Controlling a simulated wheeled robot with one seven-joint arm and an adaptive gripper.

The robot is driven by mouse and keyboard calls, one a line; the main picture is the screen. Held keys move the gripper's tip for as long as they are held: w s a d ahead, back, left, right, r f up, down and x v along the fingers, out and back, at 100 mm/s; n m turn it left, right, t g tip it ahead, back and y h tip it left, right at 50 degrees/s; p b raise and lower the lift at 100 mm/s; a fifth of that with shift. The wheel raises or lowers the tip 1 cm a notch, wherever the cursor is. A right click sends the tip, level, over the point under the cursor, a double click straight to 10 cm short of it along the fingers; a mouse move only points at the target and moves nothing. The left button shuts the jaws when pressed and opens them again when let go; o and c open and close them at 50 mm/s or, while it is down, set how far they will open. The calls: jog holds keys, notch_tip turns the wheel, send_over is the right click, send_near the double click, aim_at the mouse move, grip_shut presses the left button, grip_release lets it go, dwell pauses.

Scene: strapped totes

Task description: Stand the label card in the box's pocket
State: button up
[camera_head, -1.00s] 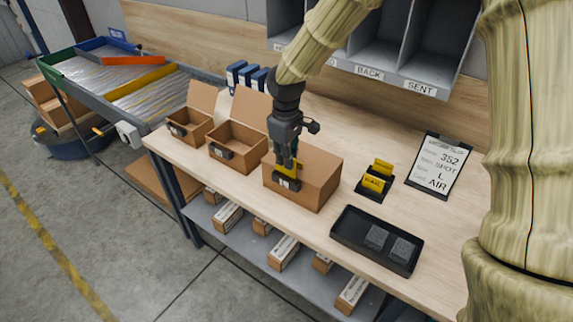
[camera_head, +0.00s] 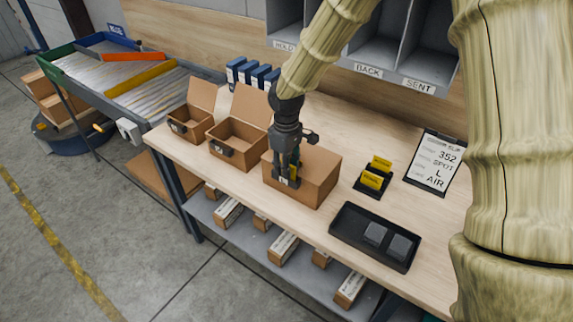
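A closed brown box (camera_head: 318,177) stands at the table's front edge, with a small dark pocket (camera_head: 287,183) on its front face. My gripper (camera_head: 287,176) points down at that front face, right at the pocket. A small patch of the yellow label card (camera_head: 293,170) shows between its fingers, which look shut on it. The fingers hide most of the card, so I cannot tell how far its lower edge is inside the pocket. Other yellow cards (camera_head: 373,180) stand in a black holder to the right.
Two open boxes (camera_head: 237,143) (camera_head: 190,122) stand left of the closed one. A black tray (camera_head: 345,238) with dark grey pieces lies at front right. A clipboard slip (camera_head: 434,162) lies behind it. Grey shelf cubbies (camera_head: 405,85) hang over the table's back.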

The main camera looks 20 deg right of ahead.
notch_tip(320, 180, up, 12)
jog(key=b, duration=0.2)
jog(key=shift+r+b, duration=0.15)
jog(key=shift+b, duration=0.25)
dwell(0.5)
